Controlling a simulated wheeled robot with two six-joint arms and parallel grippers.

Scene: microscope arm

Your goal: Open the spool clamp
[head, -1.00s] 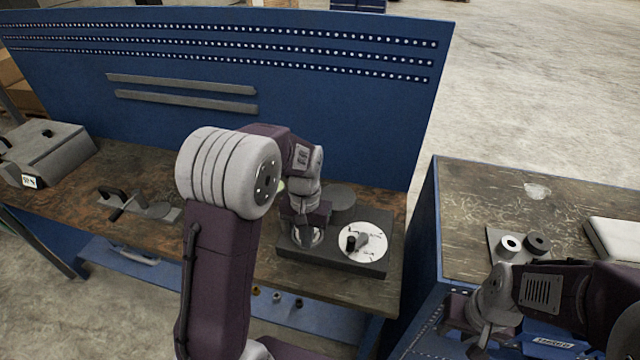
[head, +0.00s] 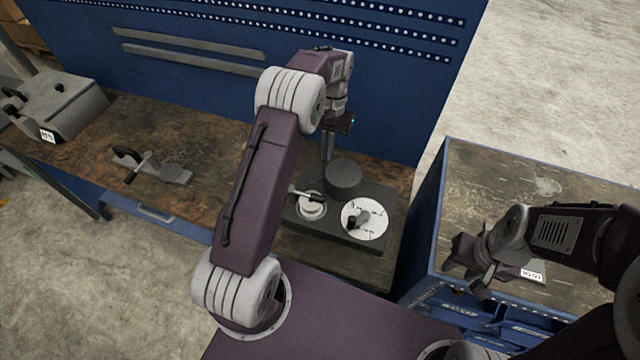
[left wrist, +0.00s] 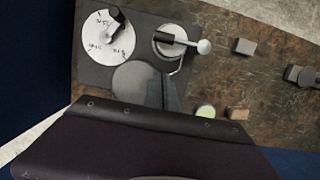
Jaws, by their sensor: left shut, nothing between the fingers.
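A dark base plate (head: 375,195) on the bench carries a white round hub (head: 311,209) with a lever across it, apparently the spool clamp. It also shows in the left wrist view (left wrist: 170,45), with a black bar and a pale knob at the lever's end. Beside it are a white marked dial (head: 364,219) with a black handle and a dark cylinder (head: 344,178). My left gripper (head: 328,155) is shut and empty, above and behind the hub, apart from it. My right gripper (head: 470,268) is over the right bench; its finger gap is unclear.
A toggle-like clamp (head: 150,168) and a grey box (head: 60,103) stand to the left on the bench. A blue perforated panel (head: 210,80) rises behind. A second bench (head: 540,185) is at the right.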

